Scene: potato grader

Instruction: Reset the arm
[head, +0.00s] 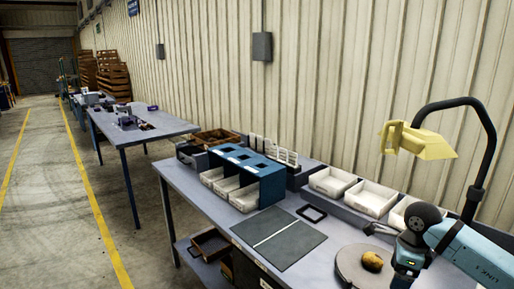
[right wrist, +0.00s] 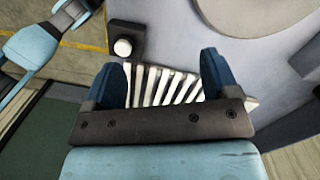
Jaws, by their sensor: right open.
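My right arm (head: 465,248) comes in from the right in the head view, over the near right end of the workbench. In the right wrist view, my right gripper (right wrist: 162,68) is open, with its two blue fingers wide apart and nothing held between them. White slats (right wrist: 166,88) show beyond the fingers. In the head view a brown potato (head: 372,260) lies on a round grey disc (head: 350,268), just left of the arm and partly beside it.
The workbench (head: 188,184) holds a blue bin rack (head: 262,180) with white bins, a dark mat (head: 279,239), a black frame (head: 312,213) and white trays (head: 372,198). A yellow lamp (head: 420,142) hangs above on a black curved arm. The aisle (head: 60,230) left is clear.

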